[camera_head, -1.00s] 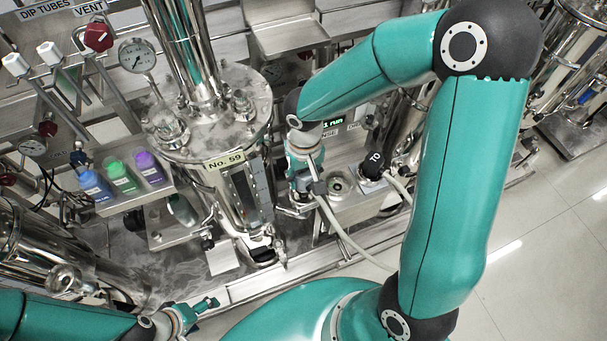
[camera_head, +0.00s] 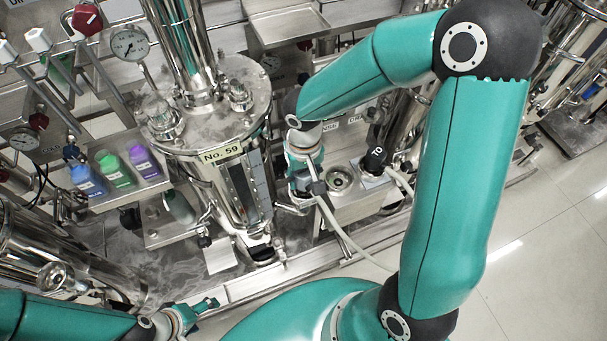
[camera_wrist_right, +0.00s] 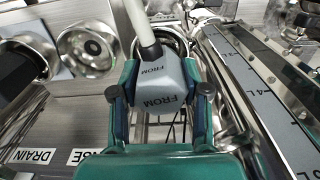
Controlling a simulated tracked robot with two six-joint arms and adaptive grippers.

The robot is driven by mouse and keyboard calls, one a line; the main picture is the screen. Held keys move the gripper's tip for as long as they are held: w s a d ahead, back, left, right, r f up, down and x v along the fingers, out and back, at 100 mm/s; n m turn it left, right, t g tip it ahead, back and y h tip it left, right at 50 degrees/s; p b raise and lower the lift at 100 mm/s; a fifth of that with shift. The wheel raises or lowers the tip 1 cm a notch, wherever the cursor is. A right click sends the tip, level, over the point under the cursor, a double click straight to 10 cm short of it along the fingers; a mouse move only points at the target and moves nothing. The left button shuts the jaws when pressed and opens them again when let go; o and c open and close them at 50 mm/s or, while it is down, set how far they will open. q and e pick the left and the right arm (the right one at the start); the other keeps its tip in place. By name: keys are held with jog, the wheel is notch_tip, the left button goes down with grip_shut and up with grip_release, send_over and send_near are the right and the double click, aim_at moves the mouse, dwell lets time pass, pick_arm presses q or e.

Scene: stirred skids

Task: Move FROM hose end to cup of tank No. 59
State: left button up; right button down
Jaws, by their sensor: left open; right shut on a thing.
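Tank No. 59 (camera_head: 205,112) is a shiny steel vessel left of centre in the head view, with its name plate (camera_head: 222,154) at the front. My right gripper (camera_head: 316,187) is just right of this tank. In the right wrist view it is shut on the grey FROM hose end (camera_wrist_right: 165,85), with the pale hose (camera_head: 342,232) attached. A round steel rim (camera_wrist_right: 176,46) shows partly behind the hose end; I cannot tell whether they touch. My left gripper (camera_head: 207,304) is open and empty at lower left.
An empty steel cup (camera_wrist_right: 86,48) is left of the held hose end. The black-capped TO hose end (camera_head: 376,158) stands beside that cup in the head view. The tank's level scale (camera_wrist_right: 262,95) is close on the right.

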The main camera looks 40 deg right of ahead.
jog(key=shift+f, duration=0.2)
dwell(0.3)
jog(key=shift+f+b, duration=0.25)
jog(key=shift+b, duration=0.25)
jog(key=c, duration=1)
grip_release()
jog(key=o, duration=0.5)
